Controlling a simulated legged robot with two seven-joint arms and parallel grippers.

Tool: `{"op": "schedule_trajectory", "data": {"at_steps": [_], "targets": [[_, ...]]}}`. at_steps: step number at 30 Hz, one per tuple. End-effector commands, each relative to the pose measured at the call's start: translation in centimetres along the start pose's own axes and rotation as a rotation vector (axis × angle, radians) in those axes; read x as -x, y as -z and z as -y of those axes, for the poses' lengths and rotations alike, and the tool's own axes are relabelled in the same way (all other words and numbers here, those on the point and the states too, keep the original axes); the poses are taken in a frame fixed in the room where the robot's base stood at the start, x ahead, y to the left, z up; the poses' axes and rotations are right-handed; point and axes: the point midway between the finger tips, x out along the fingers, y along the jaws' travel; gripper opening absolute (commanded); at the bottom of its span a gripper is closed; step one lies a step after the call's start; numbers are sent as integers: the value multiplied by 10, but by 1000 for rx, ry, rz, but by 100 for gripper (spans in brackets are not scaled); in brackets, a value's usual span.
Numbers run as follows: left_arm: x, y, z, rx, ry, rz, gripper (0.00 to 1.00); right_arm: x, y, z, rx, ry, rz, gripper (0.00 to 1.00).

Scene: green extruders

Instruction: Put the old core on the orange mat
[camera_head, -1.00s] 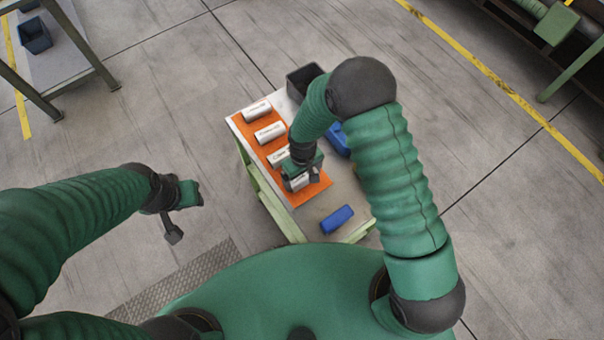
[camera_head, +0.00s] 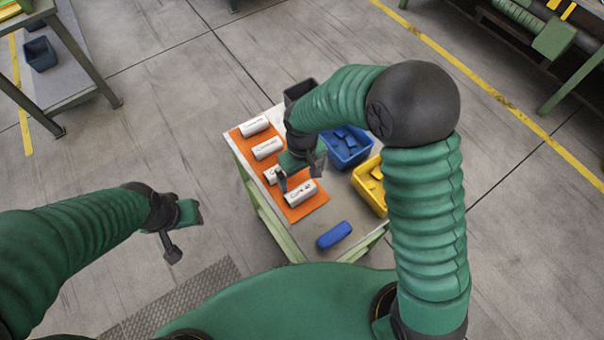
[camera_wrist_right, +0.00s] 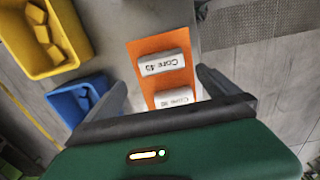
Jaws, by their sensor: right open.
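The orange mat (camera_head: 316,208) lies on the table. Several white cylindrical cores with dark lettering lie on it in a row, one of them the nearest core (camera_head: 301,193). Their small labels are hard to read, so I cannot tell which is the old core. My right gripper (camera_head: 300,174) is open and empty above the mat, partly hiding the second-nearest core (camera_head: 271,175). In the right wrist view the nearest core (camera_wrist_right: 163,63) lies beyond the spread fingers, and another core (camera_wrist_right: 175,97) is partly hidden by the gripper body. My left gripper (camera_head: 178,232) hangs away from the table at left; its jaws are unclear.
A blue bin (camera_head: 347,147) and a yellow bin (camera_head: 370,185), both with pieces inside, stand right of the mat. A dark bin (camera_head: 300,90) is at the back. A blue object (camera_head: 334,235) lies near the table's front edge. The surface around it is clear.

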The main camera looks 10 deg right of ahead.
Motion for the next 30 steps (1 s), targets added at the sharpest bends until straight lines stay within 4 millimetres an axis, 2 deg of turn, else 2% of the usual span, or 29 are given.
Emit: {"op": "schedule_trajectory", "data": {"at_steps": [5,8,13,15,18,30], "targets": [[-1,0,0,0,0,0,36,9,0,0,-1,-1,0,100],[0,0,0,0,0,0,36,23,-14,-12,-44,-10,-27,100],[-1,0,0,0,0,0,36,63,-83,-48,-236,-36,-145,100],[-1,0,0,0,0,0,36,72,-108,-56,-309,-41,-189,100],[-1,0,0,0,0,0,36,77,-130,-60,-370,-42,-226,100],[-1,0,0,0,0,0,36,77,-132,-60,-382,-42,-230,100]]}}
